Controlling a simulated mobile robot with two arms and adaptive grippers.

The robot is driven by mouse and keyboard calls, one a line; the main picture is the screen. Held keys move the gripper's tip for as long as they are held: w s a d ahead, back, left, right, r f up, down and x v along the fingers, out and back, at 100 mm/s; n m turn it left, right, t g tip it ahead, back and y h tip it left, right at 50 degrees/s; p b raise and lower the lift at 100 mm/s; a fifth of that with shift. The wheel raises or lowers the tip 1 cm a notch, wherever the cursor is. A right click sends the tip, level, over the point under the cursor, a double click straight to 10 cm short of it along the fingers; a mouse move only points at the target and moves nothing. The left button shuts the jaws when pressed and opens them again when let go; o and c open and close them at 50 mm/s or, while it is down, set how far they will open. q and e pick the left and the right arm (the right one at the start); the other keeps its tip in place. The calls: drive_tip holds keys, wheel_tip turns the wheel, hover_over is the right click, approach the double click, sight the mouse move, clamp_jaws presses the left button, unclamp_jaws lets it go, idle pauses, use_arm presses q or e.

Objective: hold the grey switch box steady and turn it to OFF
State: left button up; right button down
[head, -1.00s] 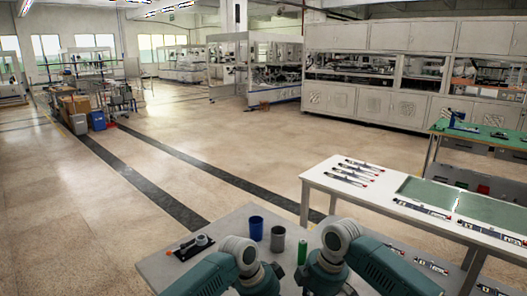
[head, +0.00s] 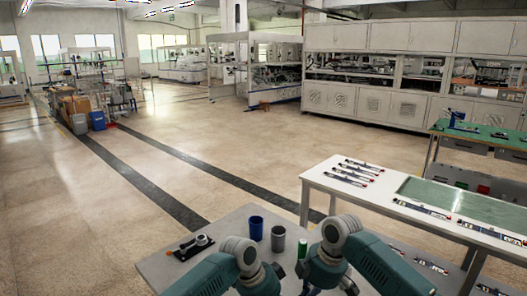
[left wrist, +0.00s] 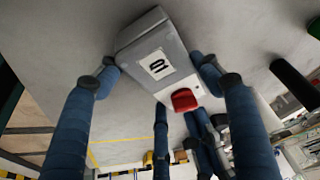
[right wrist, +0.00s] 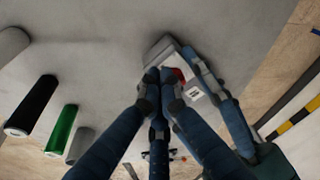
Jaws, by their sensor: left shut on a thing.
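The grey switch box (left wrist: 140,38) lies on the grey table between the fingers of my left gripper (left wrist: 160,72), which is shut on its sides. The box carries a white label (left wrist: 157,65) with dark marks and a red knob (left wrist: 184,100) at one end. My right gripper (right wrist: 160,80) has its fingertips close together right at the knob, which shows partly behind them in the right wrist view (right wrist: 178,74). Whether they grip the knob is hidden. In the head view my arms hide the box.
A dark item (head: 192,245) lies at the left. A white table (head: 325,185) with several tools stands to the right.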

use_arm(q)
drive_tip(key=shift+r, duration=0.1)
use_arm(e)
drive_tip(key=shift+d, duration=0.1)
idle(0.4)
drive_tip(key=shift+w+d, duration=0.1)
drive_tip(key=shift+d, duration=0.15)
drive_tip(key=shift+r, duration=3)
drive_tip(key=shift+s+a+f, duration=0.1)
drive_tip(key=shift+s+f, duration=0.25)
drive_tip(key=shift+f, duration=0.65)
drive_tip(key=shift+s+a+f, duration=0.1)
drive_tip(key=shift+s+f, duration=0.2)
drive_tip(key=shift+f, duration=0.7)
drive_tip(key=shift+s+a+f, duration=0.1)
drive_tip(key=shift+s+f, duration=0.25)
drive_tip(key=shift+f, duration=0.65)
